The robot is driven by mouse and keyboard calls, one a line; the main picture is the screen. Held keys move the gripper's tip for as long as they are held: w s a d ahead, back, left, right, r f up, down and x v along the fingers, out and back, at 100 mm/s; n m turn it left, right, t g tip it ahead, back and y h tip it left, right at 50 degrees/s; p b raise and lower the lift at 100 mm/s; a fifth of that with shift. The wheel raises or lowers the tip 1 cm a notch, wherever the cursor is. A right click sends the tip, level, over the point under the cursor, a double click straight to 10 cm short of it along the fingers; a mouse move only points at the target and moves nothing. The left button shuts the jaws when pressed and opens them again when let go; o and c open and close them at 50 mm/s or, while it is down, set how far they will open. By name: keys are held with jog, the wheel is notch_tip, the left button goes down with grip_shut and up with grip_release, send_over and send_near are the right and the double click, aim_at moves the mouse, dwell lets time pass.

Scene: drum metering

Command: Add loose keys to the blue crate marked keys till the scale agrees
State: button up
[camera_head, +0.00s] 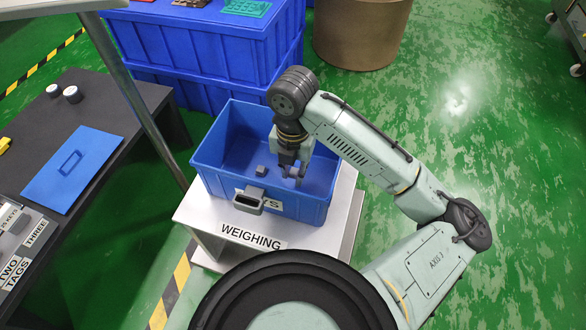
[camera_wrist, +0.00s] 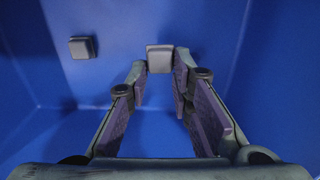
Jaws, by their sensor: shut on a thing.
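The blue crate (camera_head: 223,150), its front label partly covered but ending in "YS", stands on the white stand marked "WEIGHING" (camera_head: 190,215). My gripper (camera_head: 293,174) reaches down inside the crate, near its right front. In the wrist view my gripper (camera_wrist: 160,72) is shut on a small grey key block (camera_wrist: 160,55) at its fingertips. Another grey key block lies on the crate floor, left of the fingers in the head view (camera_head: 261,171) and in the wrist view (camera_wrist: 82,47). A grey-framed dark readout (camera_head: 248,201) sits at the crate's front; I cannot read it.
The dark table (camera_head: 85,90) at left holds a blue panel with a handle (camera_head: 75,168), two white-topped cylinders (camera_head: 71,94) and labels reading "THREE" and "TWO TAGS". Stacked blue crates (camera_head: 205,50) stand behind, with a brown drum (camera_head: 358,30) beside them.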

aim_at(293, 174)
jog(key=shift+f+b, duration=1.4)
jog(key=shift+f, duration=0.3)
dwell(0.5)
jog(key=o, duration=0.8)
jog(key=shift+r, duration=0.1)
